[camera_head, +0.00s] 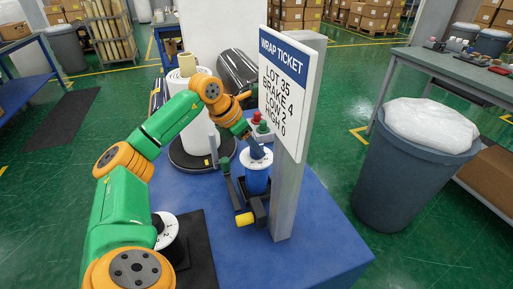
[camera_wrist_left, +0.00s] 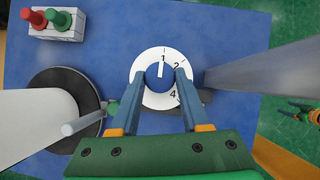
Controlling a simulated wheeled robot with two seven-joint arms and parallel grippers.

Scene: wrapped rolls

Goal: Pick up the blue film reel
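My left gripper (camera_head: 251,149) is just above the disc. In the left wrist view the left gripper (camera_wrist_left: 160,75) has a finger on each side of the knob; contact is unclear. A small green and orange piece at the right edge there may be my right arm.
A grey post (camera_head: 295,190) with the wrap ticket sign stands close right of the reel. A white roll (camera_head: 193,110) on a dark round base is behind-left. A red and green button box (camera_wrist_left: 58,25) stands behind the reel. Another numbered disc (camera_head: 167,228) is front-left. The table's front right is clear.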

